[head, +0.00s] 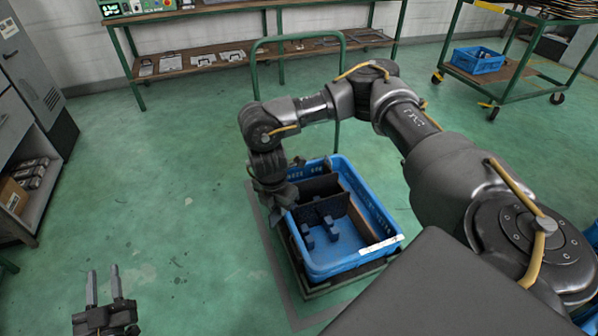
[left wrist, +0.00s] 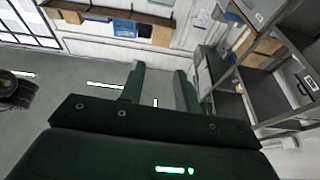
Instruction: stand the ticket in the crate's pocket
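The blue crate (head: 381,214) stands on a low dark base on the floor, with dark dividers (head: 322,208), small blue blocks and a brown panel inside. A white strip (head: 381,245) shows at its near right rim; I cannot tell whether it is the ticket or a label. No other ticket is clear to see. My right gripper (head: 281,200) points down at the crate's left rim; its fingers are dark and unclear, so I cannot tell whether they hold anything. My left gripper (head: 104,287) is open and empty over the floor, away from the crate; its parted fingers also show in the left wrist view (left wrist: 159,88).
A green hoop handle (head: 257,70) rises behind the crate. A bench (head: 205,57) stands at the back, a grey cabinet (head: 32,75) at the left. A cart (head: 512,82) with another blue crate (head: 477,60) is at the back right. The floor left of the crate is clear.

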